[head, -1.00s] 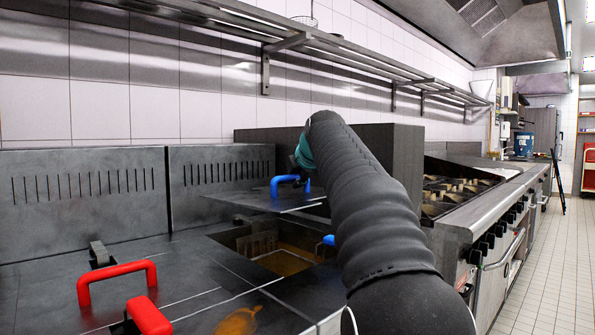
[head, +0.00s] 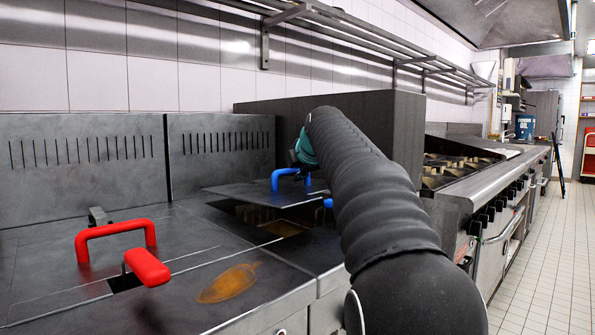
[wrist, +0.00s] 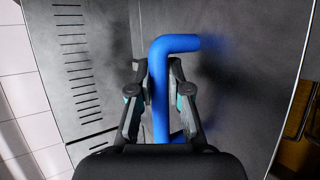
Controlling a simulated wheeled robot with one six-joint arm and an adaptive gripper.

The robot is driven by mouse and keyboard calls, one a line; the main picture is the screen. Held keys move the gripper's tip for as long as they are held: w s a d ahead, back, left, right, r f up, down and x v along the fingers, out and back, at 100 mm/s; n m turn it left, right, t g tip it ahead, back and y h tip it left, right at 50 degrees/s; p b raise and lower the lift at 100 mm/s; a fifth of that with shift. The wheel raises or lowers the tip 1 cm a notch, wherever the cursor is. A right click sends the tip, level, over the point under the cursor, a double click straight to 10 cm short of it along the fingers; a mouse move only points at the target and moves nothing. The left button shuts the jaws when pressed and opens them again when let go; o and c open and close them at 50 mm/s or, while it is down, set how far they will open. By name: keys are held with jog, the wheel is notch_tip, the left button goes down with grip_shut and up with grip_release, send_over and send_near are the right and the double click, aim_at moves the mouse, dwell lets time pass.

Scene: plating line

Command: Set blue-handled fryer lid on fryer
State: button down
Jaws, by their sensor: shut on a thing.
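The fryer lid (head: 245,196) is a dark metal plate with a blue handle (head: 285,176). It hangs just above the fryer (head: 325,246), partly over its open well (head: 285,228), where brownish oil shows. In the wrist view my gripper (wrist: 160,85) is shut on the blue handle (wrist: 160,100), one finger on each side, with the lid plate (wrist: 235,90) behind it. In the head view my arm hides the gripper's fingers and the right part of the lid. I cannot tell whether the lid's rear edge touches the fryer.
A lid with a red handle (head: 112,236) covers the neighbouring fryer at left, with a red basket handle (head: 147,266) in front. An orange stain (head: 229,283) marks the top. A slatted back panel (head: 220,150) stands behind. A blue basket handle (head: 328,203) shows beside my arm. The stove (head: 465,170) is at right.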

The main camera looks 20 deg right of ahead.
aim_at(299, 187)
jog(key=shift+f+b, duration=1.95)
jog(key=shift+f, duration=0.5)
jog(key=shift+s+a, duration=0.1)
jog(key=c, duration=1)
grip_release()
jog(key=shift+c, duration=0.2)
jog(key=shift+f, duration=0.15)
jog(key=d+v, duration=0.1)
jog(key=v, duration=1.1)
jog(key=shift+a, duration=0.5)
